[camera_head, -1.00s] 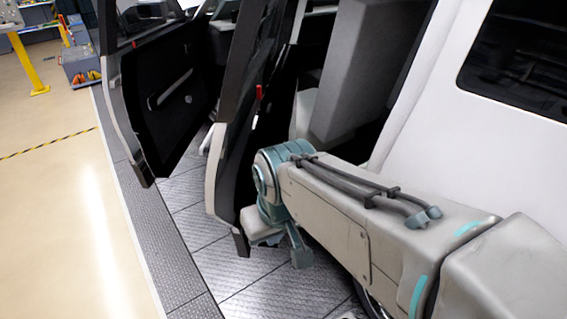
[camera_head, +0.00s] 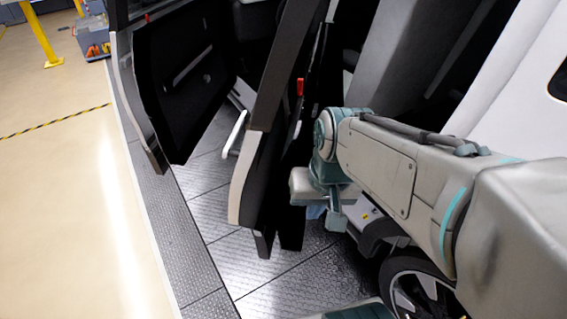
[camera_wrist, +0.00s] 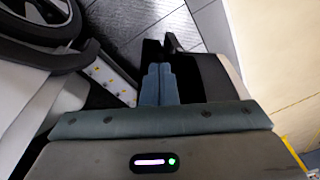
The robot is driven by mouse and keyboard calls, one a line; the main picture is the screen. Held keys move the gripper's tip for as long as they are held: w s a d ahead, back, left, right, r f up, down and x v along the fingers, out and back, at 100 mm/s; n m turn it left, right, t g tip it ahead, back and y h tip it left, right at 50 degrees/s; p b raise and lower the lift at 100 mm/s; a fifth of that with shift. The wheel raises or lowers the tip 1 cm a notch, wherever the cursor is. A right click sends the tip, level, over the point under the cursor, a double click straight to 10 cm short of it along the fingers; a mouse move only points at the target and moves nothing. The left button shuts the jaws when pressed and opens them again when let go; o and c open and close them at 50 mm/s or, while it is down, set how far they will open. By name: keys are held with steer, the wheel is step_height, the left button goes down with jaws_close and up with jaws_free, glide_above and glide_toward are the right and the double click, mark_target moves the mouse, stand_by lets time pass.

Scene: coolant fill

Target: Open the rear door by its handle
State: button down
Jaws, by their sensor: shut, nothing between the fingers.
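The rear door (camera_head: 262,165) is the nearer of two doors and stands ajar, away from the car body. Its handle (camera_head: 234,134) shows as a pale bar on its outer side, left of the door edge. My arm reaches in from the right, and its wrist is on the inner side of the door. In the wrist view my gripper (camera_wrist: 158,72) is shut and empty, its blue fingers side by side. The dark door part (camera_wrist: 200,78) is just right of the fingers; I cannot tell whether they touch. The gripper tips are mostly hidden in the head view.
The front door (camera_head: 180,85) also stands open farther off. A wheel (camera_head: 425,292) and the white car body (camera_head: 505,75) are at the right. A metal plate floor (camera_head: 270,272) lies below. The pale floor (camera_head: 60,200) at the left is clear.

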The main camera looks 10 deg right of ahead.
steer(key=w+d+f+m+t+y+b, duration=0.1)
steer(key=w+d+f+m+y, duration=0.4)
steer(key=m, duration=0.5)
steer(key=w+d+f+m+t+y+b, duration=0.1)
steer(key=w+d+f+m+y+b, duration=0.15)
steer(key=w+d+m, duration=0.6)
steer(key=w+a+f+m+p, duration=0.1)
steer(key=a+f, duration=0.1)
steer(key=a, duration=0.4)
steer(key=w+a+f+m+p, duration=0.1)
steer(key=a+f, duration=0.2)
steer(key=a, duration=0.3)
steer(key=shift+w+a+f+y, duration=0.3)
steer(key=shift+a+f+y, duration=0.05)
steer(key=shift+y, duration=0.1)
steer(key=shift+m, duration=0.25)
